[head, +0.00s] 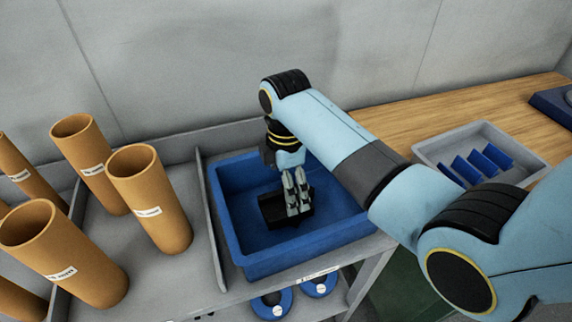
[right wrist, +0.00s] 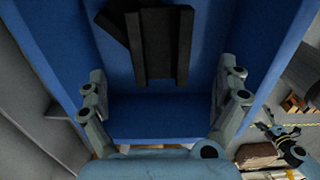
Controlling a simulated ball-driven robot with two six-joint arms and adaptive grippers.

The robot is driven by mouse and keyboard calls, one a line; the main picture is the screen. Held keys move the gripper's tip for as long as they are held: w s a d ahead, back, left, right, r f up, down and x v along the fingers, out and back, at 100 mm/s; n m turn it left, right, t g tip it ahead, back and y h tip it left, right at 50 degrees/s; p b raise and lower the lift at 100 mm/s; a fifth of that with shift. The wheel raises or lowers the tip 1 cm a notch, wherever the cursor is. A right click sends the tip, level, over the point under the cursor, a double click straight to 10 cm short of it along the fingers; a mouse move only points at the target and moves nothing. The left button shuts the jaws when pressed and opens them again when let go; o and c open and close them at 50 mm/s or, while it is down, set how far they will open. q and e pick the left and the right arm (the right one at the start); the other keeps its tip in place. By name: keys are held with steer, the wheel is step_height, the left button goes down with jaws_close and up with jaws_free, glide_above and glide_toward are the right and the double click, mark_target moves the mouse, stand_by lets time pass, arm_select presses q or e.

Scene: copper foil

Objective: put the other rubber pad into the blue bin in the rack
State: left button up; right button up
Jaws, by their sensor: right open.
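The blue bin (head: 228,215) sits in the grey rack, and its inner wall (right wrist: 150,115) fills much of the right wrist view. Black rubber pads (head: 270,208) lie in it. In the right wrist view one dark pad (right wrist: 160,50) lies over another tilted one (right wrist: 113,22), overlapping it. My right gripper (head: 297,207) reaches down into the bin, over the pads. Its fingers (right wrist: 162,74) are spread wide with nothing between the tips. In the head view the fingers partly hide the pads.
Several cardboard tubes (head: 150,200) stand left of the bin, beyond a grey divider (head: 209,215). A grey tray (head: 428,150) with blue pieces is on the wooden table (head: 400,115) at the right. Blue rings (head: 272,303) lie on the shelf below.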

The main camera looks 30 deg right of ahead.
step_height(320, 180, up, 6)
stand_by(0.7)
